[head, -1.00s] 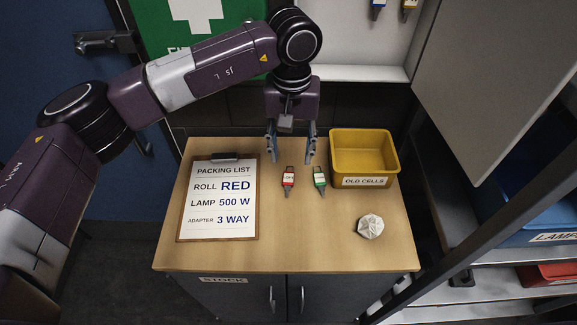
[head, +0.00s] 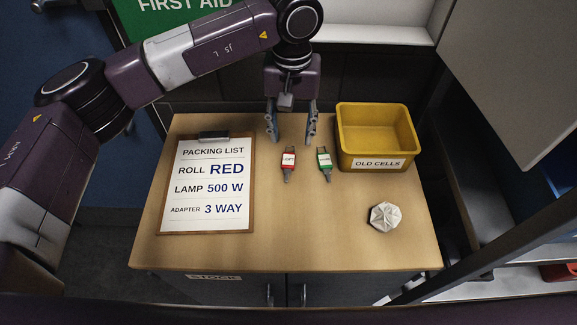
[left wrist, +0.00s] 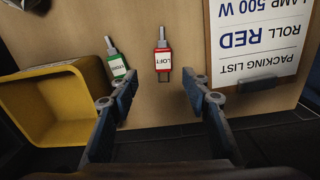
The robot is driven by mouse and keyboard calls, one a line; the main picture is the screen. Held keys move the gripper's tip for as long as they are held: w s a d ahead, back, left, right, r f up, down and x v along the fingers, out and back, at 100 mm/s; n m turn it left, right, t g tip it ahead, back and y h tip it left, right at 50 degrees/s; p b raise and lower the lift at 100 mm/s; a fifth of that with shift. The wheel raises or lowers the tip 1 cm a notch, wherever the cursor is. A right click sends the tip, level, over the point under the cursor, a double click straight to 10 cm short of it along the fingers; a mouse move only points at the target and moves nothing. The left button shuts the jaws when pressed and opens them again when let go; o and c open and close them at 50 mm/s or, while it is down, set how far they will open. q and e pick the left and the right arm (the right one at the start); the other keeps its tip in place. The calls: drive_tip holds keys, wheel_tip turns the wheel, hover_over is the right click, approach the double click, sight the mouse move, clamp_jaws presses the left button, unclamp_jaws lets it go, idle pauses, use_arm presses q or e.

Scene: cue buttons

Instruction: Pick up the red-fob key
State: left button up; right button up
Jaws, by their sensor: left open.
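The red-fob key (head: 288,161) lies on the wooden cabinet top, its shaft toward the front edge. My left gripper (head: 291,138) is open and empty, above the back of the top, just behind the keys. My right gripper is not in view.
A yellow bin (head: 378,162) labelled OLD CELLS stands right of the keys. A clipboard (head: 208,187) with a packing list lies at the left. The front middle of the top is clear.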

sight(288, 159)
use_arm(q)
drive_tip(key=shift+f, duration=0.5)
drive_tip(key=shift+f+p, duration=0.4)
drive_tip(key=shift+f, duration=0.2)
drive_tip(key=f+p, duration=0.1)
drive_tip(key=f, duration=0.1)
drive_tip(key=f+p, duration=0.1)
drive_tip(key=f, duration=0.1)
drive_tip(key=f+p, duration=0.1)
drive_tip(key=shift+s+a+f, duration=0.15)
drive_tip(key=shift+a+f, duration=0.15)
drive_tip(key=shift+f, duration=0.35)
drive_tip(key=c, duration=1.1)
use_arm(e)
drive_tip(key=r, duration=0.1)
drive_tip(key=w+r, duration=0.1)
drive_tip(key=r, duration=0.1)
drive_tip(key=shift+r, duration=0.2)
use_arm(q)
drive_tip(key=shift+r, duration=0.1)
drive_tip(key=shift+r, duration=0.45)
wheel_tip(288, 159, up, 19)
drive_tip(key=b, duration=0.5)
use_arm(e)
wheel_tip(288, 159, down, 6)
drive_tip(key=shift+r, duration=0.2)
